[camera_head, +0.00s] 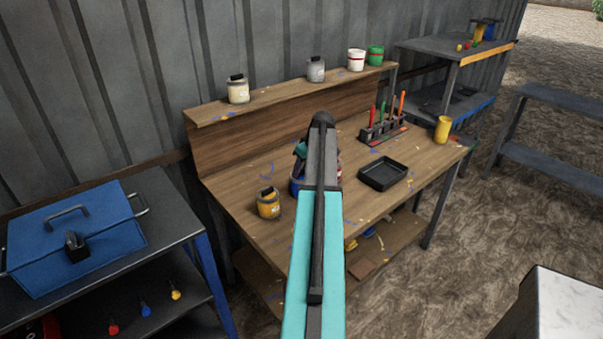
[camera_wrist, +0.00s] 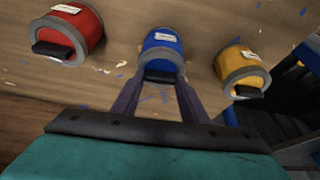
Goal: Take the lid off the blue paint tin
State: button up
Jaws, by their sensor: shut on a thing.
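The blue paint tin (camera_wrist: 163,42) stands on the bench top in the middle of the wrist view. Its grey-rimmed lid, with a black block-shaped handle (camera_wrist: 159,76), faces me and is on the tin. My gripper (camera_wrist: 158,84) has one dark finger on each side of the handle and is shut on it. In the head view a sliver of the blue tin (camera_head: 296,187) shows beside my arm. My arm hides the rest of the tin and most of the gripper there.
A yellow tin (camera_head: 268,204) and a red tin (camera_wrist: 78,30) stand on either side of the blue tin. A black tray (camera_head: 382,174) and a tool rack (camera_head: 384,132) lie further right. Several tins stand on the back shelf (camera_head: 275,98). A blue toolbox (camera_head: 75,240) is at left.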

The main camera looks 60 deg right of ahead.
aim_at(302, 176)
jog(key=shift+r, duration=0.1)
jog(key=shift+r+b, duration=0.45)
jog(key=shift+r, duration=0.2)
jog(key=shift+r+b, duration=0.4)
jog(key=shift+r, duration=0.55)
jog(key=s+d+r+b, duration=0.1)
jog(key=s+d+b, duration=0.2)
jog(key=s+d, duration=0.4)
jog(key=s, duration=0.7)
jog(key=shift+s+r+b, duration=0.2)
jog(key=shift+r+b, duration=0.1)
jog(key=shift+b, duration=0.1)
